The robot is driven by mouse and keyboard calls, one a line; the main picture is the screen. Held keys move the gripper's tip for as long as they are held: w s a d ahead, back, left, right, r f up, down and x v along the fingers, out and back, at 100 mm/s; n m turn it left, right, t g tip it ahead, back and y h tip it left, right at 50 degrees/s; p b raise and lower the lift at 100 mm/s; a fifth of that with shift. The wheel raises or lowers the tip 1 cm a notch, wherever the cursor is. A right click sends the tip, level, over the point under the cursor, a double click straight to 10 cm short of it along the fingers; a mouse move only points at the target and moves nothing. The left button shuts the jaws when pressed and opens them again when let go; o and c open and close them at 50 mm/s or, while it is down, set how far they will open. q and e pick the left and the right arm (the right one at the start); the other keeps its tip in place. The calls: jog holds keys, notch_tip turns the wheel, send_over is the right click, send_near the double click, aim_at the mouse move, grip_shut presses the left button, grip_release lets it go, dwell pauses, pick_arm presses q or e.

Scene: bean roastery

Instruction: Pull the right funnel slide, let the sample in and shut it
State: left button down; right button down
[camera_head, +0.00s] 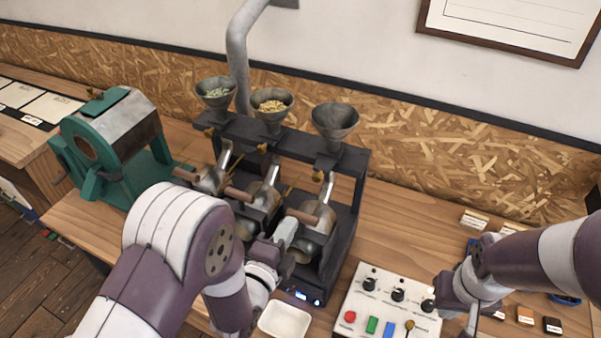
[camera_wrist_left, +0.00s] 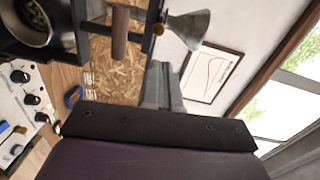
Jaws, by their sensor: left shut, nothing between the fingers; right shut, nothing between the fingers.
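The right funnel (camera_head: 335,120) is a grey metal cone on the dark rack, and its bowl looks empty. The brass knob (camera_head: 318,176) of its slide sits below it at the rack's front. In the left wrist view the funnel (camera_wrist_left: 188,28) and the brass knob (camera_wrist_left: 158,29) show near the top, beyond the fingers. My left gripper (camera_head: 287,229) is shut and empty, below the knob and in front of the right roaster drum (camera_head: 310,243). Its fingers also show in the left wrist view (camera_wrist_left: 163,80).
The left funnel (camera_head: 215,88) holds greenish beans and the middle funnel (camera_head: 271,102) yellowish ones. A wooden handle (camera_head: 304,216) juts out close to my left gripper. A white tray (camera_head: 285,320) and the control panel (camera_head: 375,310) stand in front. A green machine (camera_head: 112,150) stands left.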

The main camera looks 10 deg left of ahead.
aim_at(316, 179)
pick_arm(q)
jog(key=shift+m, duration=0.3)
jog(key=w+p, duration=0.1)
jog(key=w, duration=0.3)
jog(key=w+d+p, duration=0.1)
jog(key=w, duration=0.3)
jog(key=w+d+p, duration=0.1)
jog(key=w, duration=0.3)
jog(key=shift+w+f+p, duration=0.15)
jog(key=shift+f+p, duration=0.15)
jog(key=shift+f, duration=0.1)
jog(key=shift+w+f, duration=0.1)
jog(key=shift+w, duration=0.55)
jog(key=shift+f, duration=0.1)
